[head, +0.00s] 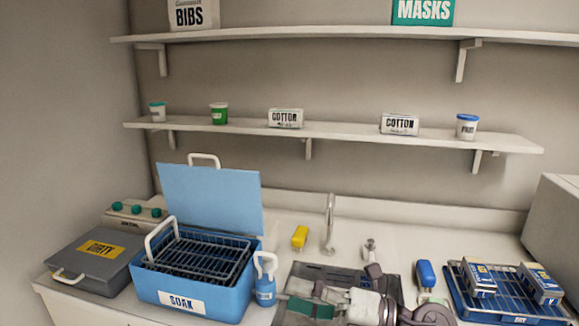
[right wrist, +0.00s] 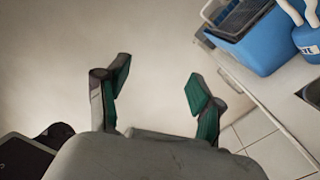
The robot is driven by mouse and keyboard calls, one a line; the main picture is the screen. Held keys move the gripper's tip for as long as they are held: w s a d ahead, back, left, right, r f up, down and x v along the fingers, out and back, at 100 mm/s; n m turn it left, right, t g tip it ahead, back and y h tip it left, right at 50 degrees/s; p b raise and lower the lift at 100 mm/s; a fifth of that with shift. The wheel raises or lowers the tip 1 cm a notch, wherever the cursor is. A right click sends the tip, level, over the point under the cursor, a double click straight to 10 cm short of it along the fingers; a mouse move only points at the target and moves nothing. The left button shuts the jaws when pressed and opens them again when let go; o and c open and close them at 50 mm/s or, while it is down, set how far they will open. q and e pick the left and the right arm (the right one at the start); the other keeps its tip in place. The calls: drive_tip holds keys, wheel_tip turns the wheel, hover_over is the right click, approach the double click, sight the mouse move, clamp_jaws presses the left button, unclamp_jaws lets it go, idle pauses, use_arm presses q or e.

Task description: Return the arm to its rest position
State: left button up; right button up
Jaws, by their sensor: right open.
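My right gripper (head: 297,303) is at the bottom middle of the head view, in front of the sink, with its arm reaching in from the lower right. In the right wrist view my right gripper (right wrist: 158,84) is open and empty. My left gripper is not in view.
The blue SOAK tub (head: 195,300) stands open with a wire basket (head: 200,255) in it. A blue bottle (head: 265,288) is beside it. The grey DIRTY box (head: 98,262) is at left. A blue tray (head: 500,308) holds boxes at right. The counter edge (right wrist: 265,110) is right of the fingers.

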drive_tip(key=w+d+f+m+t+h, duration=0.1)
drive_tip(key=w+d+m+t+h, duration=0.1)
drive_tip(key=d+m+t+h, duration=0.7)
drive_tip(key=w+d+m+t+h, duration=0.25)
drive_tip(key=m+t, duration=0.35)
drive_tip(key=m, duration=0.8)
drive_tip(key=s+d+f+m+g+h, duration=0.3)
drive_tip(key=d+f+m+h, duration=0.15)
drive_tip(key=f, duration=0.35)
drive_tip(key=s+d+f+m+g+h, duration=0.3)
drive_tip(key=s+f+m, duration=0.15)
drive_tip(key=f, duration=0.25)
drive_tip(key=s+f+m+g, duration=0.2)
drive_tip(key=s+f+g, duration=0.4)
drive_tip(key=s, duration=0.4)
drive_tip(key=s+f+m+g, duration=0.1)
drive_tip(key=s+f+g, duration=0.5)
drive_tip(key=s, duration=0.4)
wheel_tip(320, 180, down, 27)
drive_tip(key=s, duration=0.1)
drive_tip(key=s+d+f+g, duration=0.1)
drive_tip(key=s+d+f, duration=0.1)
drive_tip(key=s+f, duration=1.4)
drive_tip(key=shift+s+d+f, duration=0.25)
drive_tip(key=shift+s+d, duration=0.1)
drive_tip(key=shift+s, duration=0.2)
